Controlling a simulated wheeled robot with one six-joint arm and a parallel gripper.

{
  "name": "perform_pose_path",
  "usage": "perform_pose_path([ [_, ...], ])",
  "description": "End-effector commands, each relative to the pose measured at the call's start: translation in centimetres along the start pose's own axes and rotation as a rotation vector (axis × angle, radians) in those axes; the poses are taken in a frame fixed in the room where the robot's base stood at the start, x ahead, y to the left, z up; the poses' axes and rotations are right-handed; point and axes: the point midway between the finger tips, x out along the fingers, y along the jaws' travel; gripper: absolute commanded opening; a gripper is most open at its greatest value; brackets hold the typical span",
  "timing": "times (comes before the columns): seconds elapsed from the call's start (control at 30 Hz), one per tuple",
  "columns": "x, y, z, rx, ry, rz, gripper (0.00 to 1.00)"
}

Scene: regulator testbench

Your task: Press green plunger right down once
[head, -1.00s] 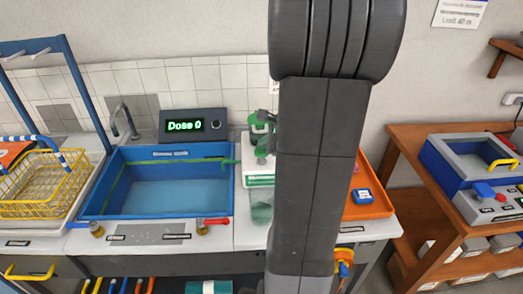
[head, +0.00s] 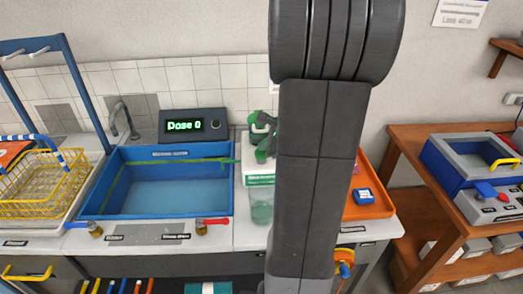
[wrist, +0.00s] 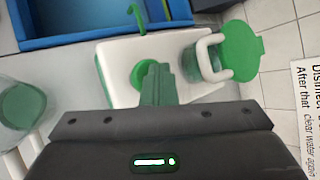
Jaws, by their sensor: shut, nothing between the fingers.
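The green plunger (wrist: 138,77) shows in the wrist view as a round green top on a white dispenser body (wrist: 118,60). My gripper (wrist: 156,70) is shut and empty, with its fingertips over the plunger's right side, hiding part of it. I cannot tell whether they touch. A thin green spout (wrist: 139,18) reaches from the dispenser towards the blue basin. In the head view the dispenser (head: 259,181) stands right of the basin, and my arm hides much of it. The display (head: 184,125) reads "Dose 0".
A blue basin (head: 88,207) lies left of the dispenser. A clear cup with green contents (head: 261,208) stands in front of it. A green-lidded jar with a white handle (wrist: 240,50) stands close beside it. An orange tray (head: 372,207) is at the right.

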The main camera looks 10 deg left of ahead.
Motion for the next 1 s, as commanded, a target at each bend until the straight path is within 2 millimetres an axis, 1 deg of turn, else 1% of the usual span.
perform_pose_path([
  [0.77, 0.75, 0.62, -0.58, 0.001, 0.001, 0.002, 0.0],
  [1.0, 0.7, 0.59, -0.54, 0.001, 0.001, 0.002, 0.0],
])
